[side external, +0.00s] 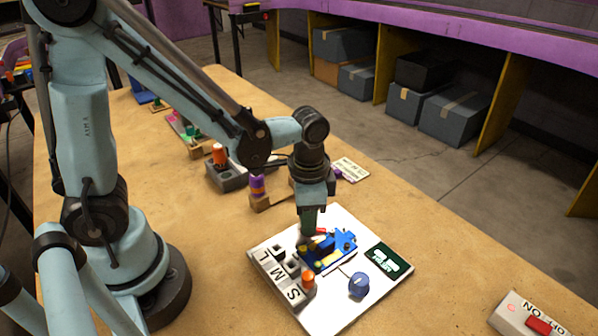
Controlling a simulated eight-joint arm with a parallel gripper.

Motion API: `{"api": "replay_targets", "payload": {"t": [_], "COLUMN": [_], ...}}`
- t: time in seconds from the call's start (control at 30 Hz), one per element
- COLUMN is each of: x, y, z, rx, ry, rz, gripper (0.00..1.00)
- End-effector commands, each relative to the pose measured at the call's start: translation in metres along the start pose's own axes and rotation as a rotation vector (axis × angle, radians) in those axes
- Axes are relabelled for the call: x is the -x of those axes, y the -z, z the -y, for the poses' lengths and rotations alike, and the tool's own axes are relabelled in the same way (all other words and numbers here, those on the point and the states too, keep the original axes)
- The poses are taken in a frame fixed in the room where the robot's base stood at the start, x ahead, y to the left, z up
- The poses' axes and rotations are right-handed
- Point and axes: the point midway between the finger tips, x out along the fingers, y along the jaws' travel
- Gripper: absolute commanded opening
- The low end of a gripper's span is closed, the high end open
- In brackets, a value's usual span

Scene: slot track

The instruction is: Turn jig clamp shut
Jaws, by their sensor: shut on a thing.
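The jig (335,250) is a blue piece mounted on a white board (355,218) on the wooden table. Small yellow and red parts sit on it. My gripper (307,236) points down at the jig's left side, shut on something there. What it holds looks like a part of the jig clamp, but the fingertips are small and partly hidden, so its exact shape and angle cannot be told. A blue knob (359,285) stands on the board in front of the jig.
A switch box (526,318) is at the lower right. Grey blocks (226,175) and a purple peg (257,186) stand behind.

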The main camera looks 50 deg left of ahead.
Motion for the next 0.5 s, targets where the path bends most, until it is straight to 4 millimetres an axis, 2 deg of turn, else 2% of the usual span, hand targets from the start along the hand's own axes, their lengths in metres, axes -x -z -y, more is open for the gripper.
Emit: {"api": "replay_targets", "payload": {"t": [0.5], "x": [-0.0005], "y": [-0.0006], "z": [0.0008], "rx": [-0.478], "ry": [-0.001], "rz": [0.001], "gripper": [0.0]}}
